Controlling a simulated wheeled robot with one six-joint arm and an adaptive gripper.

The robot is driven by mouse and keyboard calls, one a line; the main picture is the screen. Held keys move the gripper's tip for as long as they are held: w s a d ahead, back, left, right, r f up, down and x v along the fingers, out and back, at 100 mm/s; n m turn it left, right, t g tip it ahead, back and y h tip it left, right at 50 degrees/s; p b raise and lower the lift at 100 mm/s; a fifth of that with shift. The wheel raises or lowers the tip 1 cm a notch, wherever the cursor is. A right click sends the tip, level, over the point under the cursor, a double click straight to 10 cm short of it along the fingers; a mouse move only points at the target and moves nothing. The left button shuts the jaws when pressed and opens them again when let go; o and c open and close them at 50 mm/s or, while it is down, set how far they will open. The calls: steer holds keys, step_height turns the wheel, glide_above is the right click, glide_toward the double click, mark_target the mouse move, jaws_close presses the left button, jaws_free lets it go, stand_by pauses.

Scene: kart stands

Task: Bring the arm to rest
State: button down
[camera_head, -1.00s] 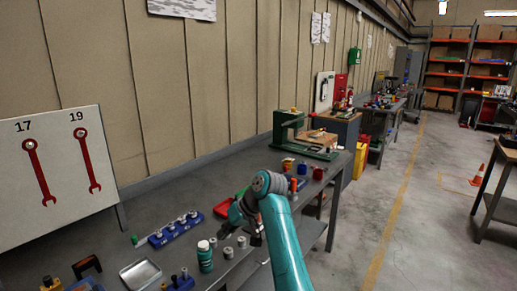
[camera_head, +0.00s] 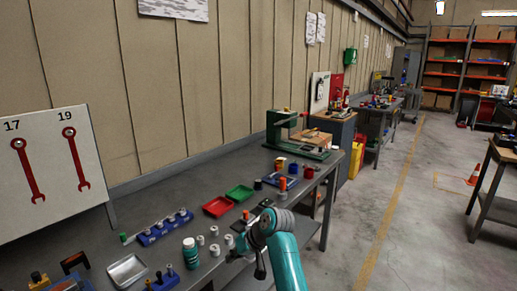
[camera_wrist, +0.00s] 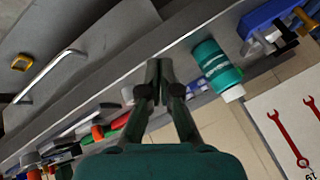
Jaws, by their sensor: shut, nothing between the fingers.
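My teal arm reaches up from the bottom of the head view, its grey wrist joint at the bench's front edge. My gripper (camera_wrist: 160,72) shows in the wrist view with its two dark fingertips together and nothing between them. In the head view it is small and partly hidden by the arm. A teal bottle with a white cap (camera_wrist: 218,68) is beside the fingertips in the wrist view, apart from them. The same bottle (camera_head: 191,254) stands on the bench left of my arm in the head view.
The grey bench (camera_head: 170,205) holds a red tray (camera_head: 217,207), a green tray (camera_head: 239,193), a blue holder (camera_head: 164,228), a metal tray (camera_head: 127,270) and a green press frame (camera_head: 275,130). A wrench board (camera_head: 45,165) stands at left.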

steer(key=s+d+f+m+t, duration=0.1)
steer(key=s+d+f, duration=0.2)
steer(key=f, duration=0.3)
steer(key=s+d+f+m+t+h, duration=0.1)
steer(key=s+d+f, duration=0.15)
steer(key=f, duration=0.45)
steer(key=s+d+f+m+t, duration=0.1)
steer(key=s+d+f, duration=0.25)
steer(key=f, duration=0.25)
steer(key=s+d+f+m+t+h, duration=0.15)
steer(key=s+d+f, duration=0.25)
steer(key=s, duration=0.5)
steer(key=s+d+f+t+h, duration=0.15)
steer(key=s+d+f, duration=0.3)
steer(key=s, duration=0.45)
steer(key=s+d+r+m+t+h, duration=0.1)
steer(key=s+d+r+t, duration=0.15)
steer(key=s, duration=0.75)
steer(key=s+d+r+t+h, duration=0.1)
steer(key=s+d+r, duration=0.25)
steer(key=s, duration=0.75)
steer(key=s+d+r+t+h, duration=0.1)
steer(key=s+d+r+t, duration=0.1)
steer(key=s+r, duration=1.1)
step_height(320, 180, up, 4)
steer(key=shift+d+f, duration=0.25)
steer(key=shift+d, duration=0.3)
steer(key=shift+s, duration=0.1)
